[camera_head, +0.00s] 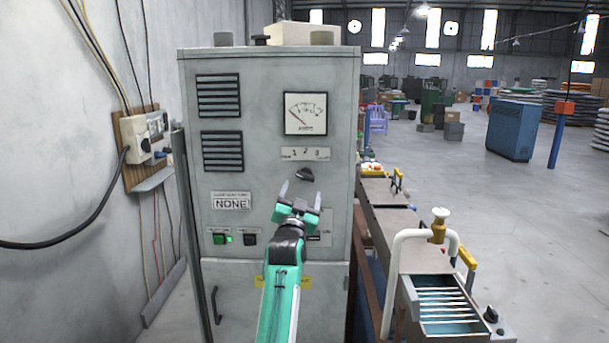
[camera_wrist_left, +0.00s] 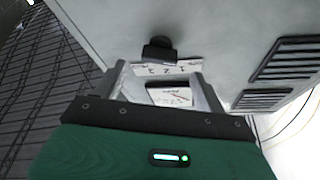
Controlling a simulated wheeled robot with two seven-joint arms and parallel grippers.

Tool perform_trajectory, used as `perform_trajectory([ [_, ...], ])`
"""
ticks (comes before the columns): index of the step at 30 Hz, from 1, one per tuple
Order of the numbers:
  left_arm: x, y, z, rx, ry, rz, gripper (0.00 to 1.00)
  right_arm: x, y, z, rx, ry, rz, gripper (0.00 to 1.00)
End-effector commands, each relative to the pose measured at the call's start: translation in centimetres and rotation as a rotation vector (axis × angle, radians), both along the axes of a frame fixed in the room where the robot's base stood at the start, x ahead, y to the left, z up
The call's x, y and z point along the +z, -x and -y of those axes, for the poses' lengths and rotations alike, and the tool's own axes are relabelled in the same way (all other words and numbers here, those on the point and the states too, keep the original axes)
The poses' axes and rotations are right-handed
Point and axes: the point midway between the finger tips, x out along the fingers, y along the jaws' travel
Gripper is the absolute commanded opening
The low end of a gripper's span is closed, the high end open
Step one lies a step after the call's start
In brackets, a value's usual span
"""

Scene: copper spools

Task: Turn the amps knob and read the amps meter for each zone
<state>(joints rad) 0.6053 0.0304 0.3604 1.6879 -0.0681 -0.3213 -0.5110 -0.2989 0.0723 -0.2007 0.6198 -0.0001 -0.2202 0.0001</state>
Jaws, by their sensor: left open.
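A grey cabinet (camera_head: 270,75) carries a square white amps meter (camera_head: 306,113), whose thin needle leans to the left, low side. Below it is a zone label plate (camera_head: 305,153) with 1, 2 and 3. The black amps knob (camera_head: 305,174) sits under the plate. My left gripper (camera_head: 300,193) is open and empty just below and in front of the knob. In the left wrist view the panel appears inverted, with the knob (camera_wrist_left: 158,49) beyond and between the open fingers (camera_wrist_left: 157,72) and the meter (camera_wrist_left: 169,95) partly framed by them. My right gripper is out of view.
A green switch (camera_head: 221,239) and black switch (camera_head: 250,239) sit lower left, under a NONE label (camera_head: 231,203). A wall outlet box (camera_head: 150,135) with cables is at left. A machine bench with white pipe (camera_head: 400,250) stands right.

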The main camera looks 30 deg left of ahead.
Motion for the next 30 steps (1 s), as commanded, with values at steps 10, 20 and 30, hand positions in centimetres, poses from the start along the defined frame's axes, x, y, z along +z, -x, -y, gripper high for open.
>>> perform_trajectory([
  [10, 2.0, -4.3, -1.9, 0.0, 0.0, -0.001, 0.73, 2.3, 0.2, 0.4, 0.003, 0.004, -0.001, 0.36],
  [20, 2.1, -5.1, -2.3, 0.0, 0.0, -0.001, 0.73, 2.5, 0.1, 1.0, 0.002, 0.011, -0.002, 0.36],
  [30, 2.1, -5.1, -2.2, 0.0, 0.001, 0.0, 0.32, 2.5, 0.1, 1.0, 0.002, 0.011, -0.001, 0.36],
])
